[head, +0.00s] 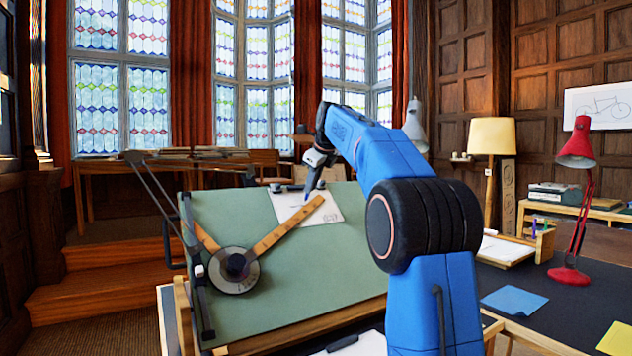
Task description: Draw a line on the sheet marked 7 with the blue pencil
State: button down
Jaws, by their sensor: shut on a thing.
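A white sheet (291,204) lies on the green tilted drafting board (290,265), near its upper edge. Faint marks show on its right part; I cannot read a number on it. My gripper (313,172) is over the upper part of the sheet, shut on the blue pencil (308,189). The pencil slants with its lower end down toward the sheet. I cannot tell whether the tip touches the paper. No drawn line is clear from here.
A drafting arm with two wooden rulers (286,224) and a round dial head (234,270) lies on the board; one ruler overlaps the sheet. On the dark desk at right stand a red lamp (575,205), a wooden tray (505,250) and blue paper (514,301).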

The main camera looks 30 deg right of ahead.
jog(key=s+a+f, duration=0.3)
jog(key=a, duration=0.4)
jog(key=shift+s+a, duration=0.25)
jog(key=shift+a, duration=0.1)
jog(key=shift+w+f, duration=0.3)
jog(key=shift+f, duration=0.05)
dwell(1.8)
jog(key=shift+w+d+r, duration=0.3)
jog(key=shift+w+d, duration=0.05)
jog(key=shift+d, duration=0.35)
jog(key=shift+w+d+r, duration=0.25)
jog(key=shift+w+d, duration=0.05)
jog(key=shift+d, duration=0.45)
jog(key=shift+w+d+r, duration=0.3)
jog(key=shift+w+d, duration=0.05)
jog(key=shift+d, duration=0.35)
dwell(2.7)
